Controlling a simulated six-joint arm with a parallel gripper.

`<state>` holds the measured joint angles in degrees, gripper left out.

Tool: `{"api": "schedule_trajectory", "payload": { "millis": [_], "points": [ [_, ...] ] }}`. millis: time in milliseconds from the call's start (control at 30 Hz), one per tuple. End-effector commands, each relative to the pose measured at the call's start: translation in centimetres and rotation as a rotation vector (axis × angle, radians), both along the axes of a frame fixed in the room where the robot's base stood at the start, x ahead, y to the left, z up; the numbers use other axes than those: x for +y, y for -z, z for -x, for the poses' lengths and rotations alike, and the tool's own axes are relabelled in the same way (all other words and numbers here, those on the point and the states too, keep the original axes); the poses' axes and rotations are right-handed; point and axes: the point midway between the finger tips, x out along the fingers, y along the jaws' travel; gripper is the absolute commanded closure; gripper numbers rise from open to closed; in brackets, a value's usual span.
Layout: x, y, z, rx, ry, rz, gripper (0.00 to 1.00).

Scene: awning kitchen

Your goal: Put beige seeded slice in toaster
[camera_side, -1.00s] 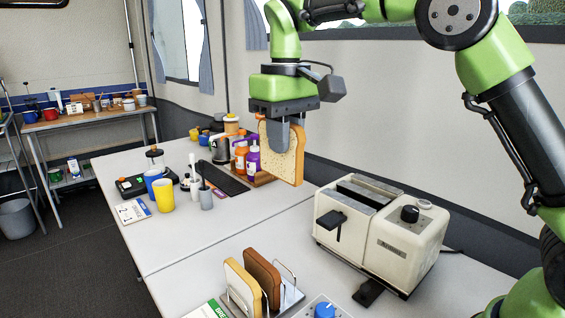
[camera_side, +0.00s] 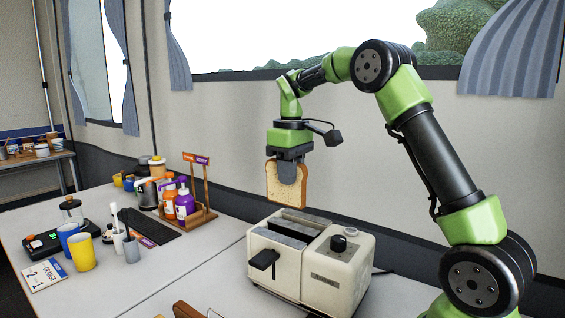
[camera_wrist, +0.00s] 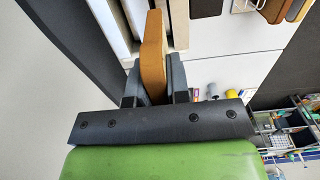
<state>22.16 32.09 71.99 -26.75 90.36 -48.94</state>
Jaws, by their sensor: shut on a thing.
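My gripper (camera_side: 287,168) is shut on the beige seeded slice (camera_side: 283,190), which hangs upright below the fingers. In the wrist view the slice's brown crust edge (camera_wrist: 153,45) shows between the two fingers. The cream toaster (camera_side: 312,265) stands on the table, with two dark slots (camera_side: 290,230) on top and a black lever on its front. In the side view the slice hangs just above the slots' back end; its exact alignment with a slot cannot be told. The toaster (camera_wrist: 112,22) also shows in part at the top of the wrist view.
A brown slice (camera_side: 186,310) is partly visible at the bottom edge, with more slices in a rack (camera_wrist: 275,8) in the wrist view. Yellow cup (camera_side: 82,252), bottles (camera_side: 184,203) and a wooden stand (camera_side: 200,215) are left of the toaster. The wall is behind it.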

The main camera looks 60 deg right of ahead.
Motion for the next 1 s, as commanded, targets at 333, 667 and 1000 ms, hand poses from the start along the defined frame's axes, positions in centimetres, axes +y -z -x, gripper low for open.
{"api": "schedule_trajectory", "payload": {
  "millis": [333, 667, 1000],
  "points": [
    [0.1, 2.7, 0.0, 0.002, 0.000, -0.001, 0.97],
    [0.1, 5.6, 0.0, 0.004, 0.002, -0.003, 0.97],
    [0.1, 8.8, 0.0, 0.004, 0.001, -0.002, 0.97]
  ]
}}
